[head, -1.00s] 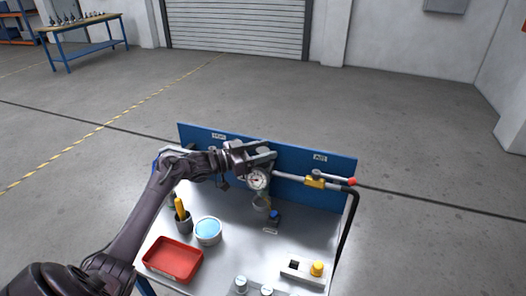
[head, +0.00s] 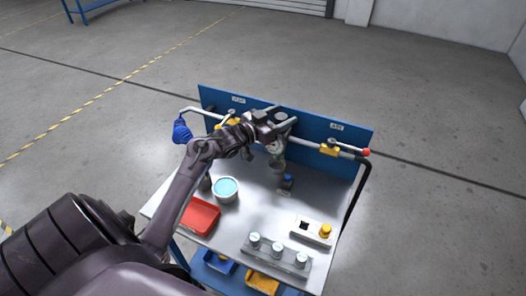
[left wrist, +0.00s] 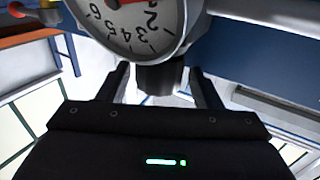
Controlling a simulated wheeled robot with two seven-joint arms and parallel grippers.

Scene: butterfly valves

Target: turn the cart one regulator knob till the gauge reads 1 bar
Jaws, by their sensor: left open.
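The regulator (head: 276,146) is on the pipe along the cart's blue back panel. Its round white gauge (left wrist: 128,26) shows large in the left wrist view, cut by the top edge. The numbers 2 to 6 show there, with part of a red needle near the top; the exact reading cannot be told. The dark regulator knob (left wrist: 163,78) shows just below the gauge in that view. My left gripper (head: 275,122) is open at the regulator. Its fingers (left wrist: 162,88) stand on either side of the knob, with small gaps visible. My right gripper is not in view.
The blue panel (head: 345,132) carries a pipe with a yellow valve (head: 329,149) and a red end (head: 366,152). On the cart top are a red tray (head: 200,215), a blue-filled pot (head: 227,189) and a block with a yellow knob (head: 325,230). A blue cloth-like thing (head: 181,131) hangs left.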

